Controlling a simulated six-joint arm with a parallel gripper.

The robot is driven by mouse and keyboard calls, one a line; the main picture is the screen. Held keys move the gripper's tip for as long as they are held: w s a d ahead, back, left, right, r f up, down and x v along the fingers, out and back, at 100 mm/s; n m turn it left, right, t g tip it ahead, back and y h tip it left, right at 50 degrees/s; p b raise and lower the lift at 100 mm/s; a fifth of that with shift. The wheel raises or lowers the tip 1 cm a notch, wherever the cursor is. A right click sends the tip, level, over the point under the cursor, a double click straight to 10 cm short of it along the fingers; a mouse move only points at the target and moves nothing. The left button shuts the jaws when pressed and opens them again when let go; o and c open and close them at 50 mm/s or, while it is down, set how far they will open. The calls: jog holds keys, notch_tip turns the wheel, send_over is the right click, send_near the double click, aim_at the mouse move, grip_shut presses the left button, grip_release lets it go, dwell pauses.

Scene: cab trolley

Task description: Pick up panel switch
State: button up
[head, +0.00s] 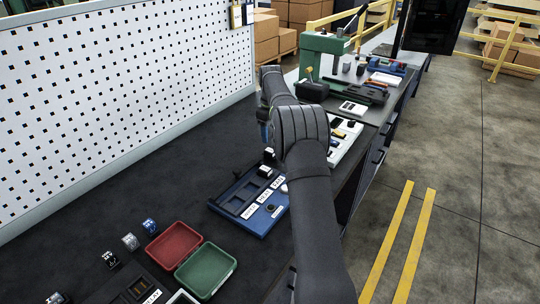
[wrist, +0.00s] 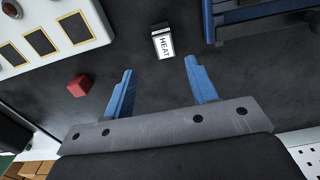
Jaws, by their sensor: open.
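A panel switch (wrist: 163,44) marked HEAT, white and black, lies on the dark mat in the wrist view. It is just past my gripper's fingertips and roughly in line with the gap between them. My gripper (wrist: 158,67) has two blue fingers, spread apart with nothing between them. In the head view my arm hides most of the gripper, and I cannot tell for sure which small switch there is the HEAT one.
A red cube (wrist: 79,86) lies left of my fingers. A white panel (wrist: 50,25) with yellow-edged slots is beyond it. A blue labelled tray (head: 246,205) stands on the bench. Red (head: 172,225) and green (head: 206,250) trays sit nearer, with several small switches beside them.

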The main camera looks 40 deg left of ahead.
aim_at(270, 151)
jog(key=f, duration=0.5)
jog(key=shift+s+d+f, duration=0.2)
jog(key=shift+s+f, duration=0.1)
jog(key=shift+s, duration=0.1)
jog(key=shift+f, duration=0.55)
jog(key=c, duration=1.1)
jog(key=shift+r, duration=0.15)
